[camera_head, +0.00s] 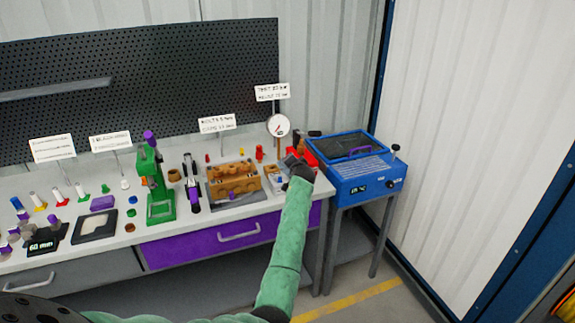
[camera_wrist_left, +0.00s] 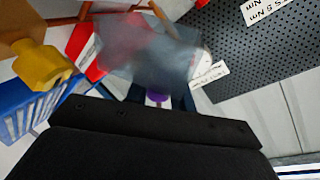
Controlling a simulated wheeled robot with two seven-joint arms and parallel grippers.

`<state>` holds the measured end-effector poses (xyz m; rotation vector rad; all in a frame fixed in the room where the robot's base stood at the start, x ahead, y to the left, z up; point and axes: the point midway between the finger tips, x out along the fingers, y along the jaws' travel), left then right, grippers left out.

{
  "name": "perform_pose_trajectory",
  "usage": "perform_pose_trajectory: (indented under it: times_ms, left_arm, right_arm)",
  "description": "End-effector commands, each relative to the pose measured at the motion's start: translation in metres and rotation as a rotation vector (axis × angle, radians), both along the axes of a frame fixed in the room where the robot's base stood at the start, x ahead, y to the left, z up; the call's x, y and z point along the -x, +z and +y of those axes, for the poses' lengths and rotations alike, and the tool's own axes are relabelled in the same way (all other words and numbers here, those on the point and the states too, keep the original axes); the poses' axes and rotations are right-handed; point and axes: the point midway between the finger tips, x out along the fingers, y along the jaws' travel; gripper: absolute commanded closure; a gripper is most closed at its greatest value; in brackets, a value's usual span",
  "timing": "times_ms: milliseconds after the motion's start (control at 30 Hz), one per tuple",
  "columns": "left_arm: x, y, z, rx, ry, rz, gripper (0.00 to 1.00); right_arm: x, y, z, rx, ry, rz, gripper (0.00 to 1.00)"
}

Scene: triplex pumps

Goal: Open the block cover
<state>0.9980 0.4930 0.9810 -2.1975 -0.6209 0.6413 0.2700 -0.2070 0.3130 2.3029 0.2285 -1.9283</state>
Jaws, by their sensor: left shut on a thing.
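My left gripper (camera_head: 292,165) is at the right end of the bench, beside a red block (camera_head: 304,156). In the left wrist view the gripper's dark fingers (camera_wrist_left: 160,98) are shut around a small purple piece (camera_wrist_left: 157,98). A grey, see-through plate (camera_wrist_left: 150,50), which looks like the block cover, is blurred just beyond the fingers. The red block with a white label (camera_wrist_left: 88,46) shows partly behind it. The plate's hinge and exact tilt cannot be made out. My right gripper is not in view.
A round gauge (camera_head: 278,126) stands just behind the gripper. A blue machine (camera_head: 362,180) is close on the right. A brown block (camera_head: 234,180) and a green press (camera_head: 160,200) stand to the left. A perforated board (camera_head: 180,65) is behind the bench.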

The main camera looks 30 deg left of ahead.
Motion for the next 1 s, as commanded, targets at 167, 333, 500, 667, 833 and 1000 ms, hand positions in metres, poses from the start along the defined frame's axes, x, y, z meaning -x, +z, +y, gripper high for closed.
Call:
perform_pose_trajectory:
  times_ms: [167, 333, 500, 667, 833, 1000]
  left_arm:
    - [-0.01, -0.005, -0.008, -0.107, 0.0, 0.126, 1.0]
    - [-0.017, -0.01, -0.015, -0.196, -0.001, 0.232, 1.0]
    - [-0.023, -0.014, -0.02, -0.265, -0.001, 0.313, 1.0]
    - [-0.026, -0.017, -0.022, -0.311, 0.001, 0.367, 1.0]
    - [-0.028, -0.019, -0.024, -0.336, 0.0, 0.398, 1.0]
    - [-0.028, -0.02, -0.024, -0.346, 0.0, 0.409, 1.0]
  right_arm:
    - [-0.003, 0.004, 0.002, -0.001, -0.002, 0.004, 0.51]
    - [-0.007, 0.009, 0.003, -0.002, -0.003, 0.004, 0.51]
    - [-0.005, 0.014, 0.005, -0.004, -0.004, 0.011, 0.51]
    - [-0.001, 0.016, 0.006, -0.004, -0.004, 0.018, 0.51]
    - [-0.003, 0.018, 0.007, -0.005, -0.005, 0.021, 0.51]
    - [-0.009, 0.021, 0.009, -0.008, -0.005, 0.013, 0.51]
